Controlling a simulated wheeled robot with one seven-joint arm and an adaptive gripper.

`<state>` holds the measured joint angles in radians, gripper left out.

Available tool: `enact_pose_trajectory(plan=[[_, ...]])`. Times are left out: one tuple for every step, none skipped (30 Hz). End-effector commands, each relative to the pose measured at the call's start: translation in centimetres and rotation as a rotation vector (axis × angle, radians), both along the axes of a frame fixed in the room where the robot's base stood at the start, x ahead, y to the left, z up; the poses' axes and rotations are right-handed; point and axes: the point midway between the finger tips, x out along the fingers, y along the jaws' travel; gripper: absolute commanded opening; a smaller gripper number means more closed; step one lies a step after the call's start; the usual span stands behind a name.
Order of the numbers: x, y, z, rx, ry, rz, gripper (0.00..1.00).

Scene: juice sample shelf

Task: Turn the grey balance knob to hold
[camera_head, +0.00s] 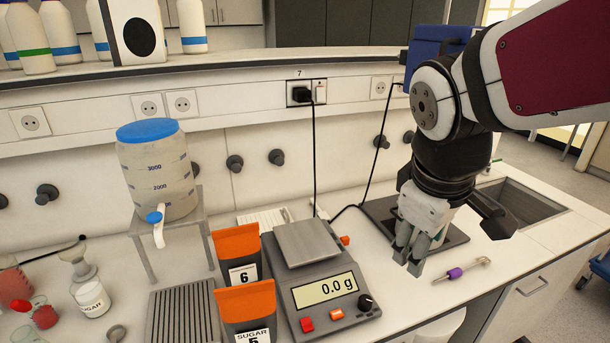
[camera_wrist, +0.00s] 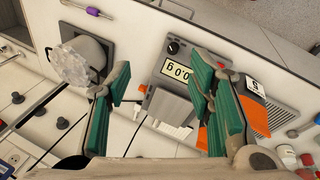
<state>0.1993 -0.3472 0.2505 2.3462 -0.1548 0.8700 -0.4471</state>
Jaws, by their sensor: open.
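The balance (camera_head: 318,275) stands on the bench with a bare grey weighing plate and a display reading 0.0 g. Its dark round knob (camera_head: 366,302) is at the front right corner, right of the display; the pointer setting is too small to read. In the wrist view the balance (camera_wrist: 162,104) is upside down and its knob (camera_wrist: 174,47) shows beyond the fingertips. My gripper (camera_head: 416,258) is in the air to the right of the balance, pointing down, open and empty. In the wrist view its green-padded fingers (camera_wrist: 160,85) are apart, and nothing is between them.
Orange packets (camera_head: 247,302) stand left of the balance. A purple-handled tool (camera_head: 457,273) lies near the front edge. A blue-lidded tank (camera_head: 155,175) stands on the left.

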Motion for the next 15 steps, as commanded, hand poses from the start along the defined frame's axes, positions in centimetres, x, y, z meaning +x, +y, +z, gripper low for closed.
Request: enact_pose_trajectory(plan=[[1.1, -0.2, -0.9, -0.028, 0.052, 0.068, 0.48], [1.7, -0.3, -1.4, -0.046, 0.079, 0.116, 0.48], [2.6, -0.3, -2.1, -0.065, 0.113, 0.181, 0.48], [3.2, -0.3, -2.7, -0.078, 0.14, 0.232, 0.48], [3.8, -0.4, -3.3, -0.088, 0.165, 0.28, 0.48], [4.6, -0.4, -4.1, -0.098, 0.197, 0.348, 0.48], [5.2, -0.4, -4.8, -0.104, 0.22, 0.399, 0.48], [5.8, -0.3, -5.4, -0.107, 0.241, 0.449, 0.48], [6.6, -0.3, -6.3, -0.109, 0.269, 0.519, 0.48], [7.1, -0.3, -7.0, -0.108, 0.288, 0.568, 0.48], [7.6, -0.2, -7.7, -0.107, 0.306, 0.621, 0.48], [8.4, -0.1, -8.6, -0.102, 0.326, 0.691, 0.48], [8.8, -0.1, -9.3, -0.097, 0.34, 0.742, 0.48], [9.4, 0.0, -10.0, -0.089, 0.351, 0.793, 0.48], [10.0, 0.1, -11.0, -0.08, 0.363, 0.861, 0.48]])
